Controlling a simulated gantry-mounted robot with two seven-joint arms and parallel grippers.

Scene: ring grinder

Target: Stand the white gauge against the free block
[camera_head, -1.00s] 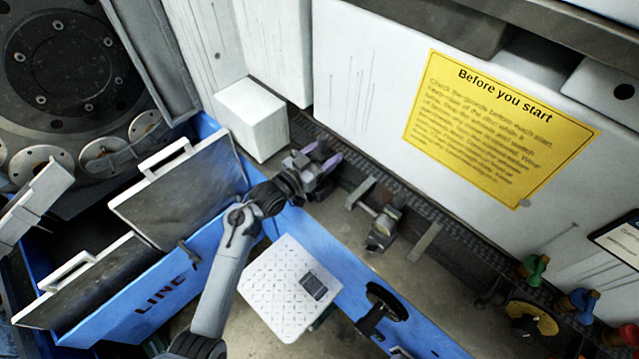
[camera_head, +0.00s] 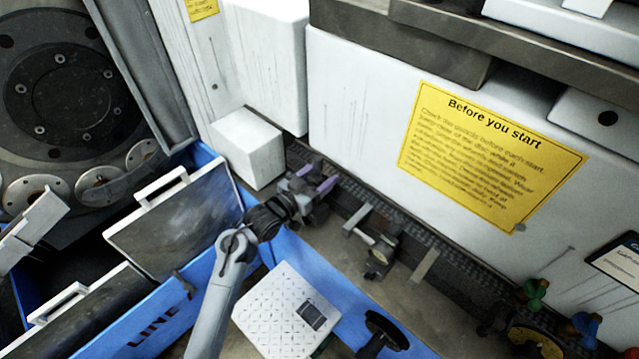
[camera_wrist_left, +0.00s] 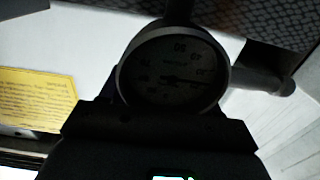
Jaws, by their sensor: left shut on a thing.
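My left gripper (camera_head: 318,180), with purplish fingertips, is over the dark ledge along the back, just right of a white block (camera_head: 248,148). In the head view the held gauge is too small and dark to make out. I cannot tell from these frames whether it touches the ledge. The white block stands against the pale wall. I cannot tell whether it is the free block. My right gripper is out of view.
Upright grey plates (camera_head: 357,220) with a dark fixture (camera_head: 381,257) stand on the ledge to the right. A blue bin (camera_head: 150,318) with handled lids is at the lower left. A white patterned panel (camera_head: 285,312) lies in front. A yellow sign (camera_head: 490,152) hangs on the wall.

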